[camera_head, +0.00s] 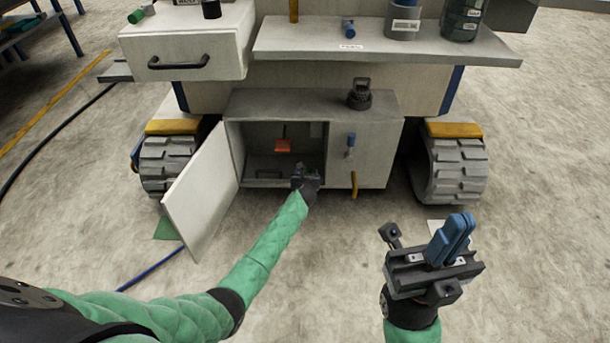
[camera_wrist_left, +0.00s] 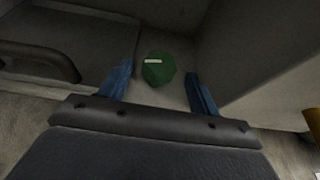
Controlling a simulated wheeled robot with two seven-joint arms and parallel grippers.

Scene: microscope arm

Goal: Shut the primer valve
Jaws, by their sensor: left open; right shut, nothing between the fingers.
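No legible label shows which part is the primer valve. A small blue handle (camera_head: 351,141) is on the right front panel of the low cabinet (camera_head: 365,170). Another small blue fitting (camera_head: 348,27) sits on the grey shelf above a white label. My left gripper (camera_head: 305,178) is at the cabinet's open compartment. The left wrist view shows its blue fingers apart, with a dark green rounded object (camera_wrist_left: 158,70) beyond and between them, not visibly gripped. In the head view the gripper hides that spot. My right gripper (camera_head: 453,238) is shut and empty over the floor at right.
The cabinet's white door (camera_head: 203,195) stands open at left. An orange piece (camera_head: 283,146) shows inside the compartment. A dark bar handle (camera_wrist_left: 40,58) is at left in the wrist view. A black object (camera_head: 360,95) stands on the cabinet. Tracked wheels (camera_head: 455,165) flank it.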

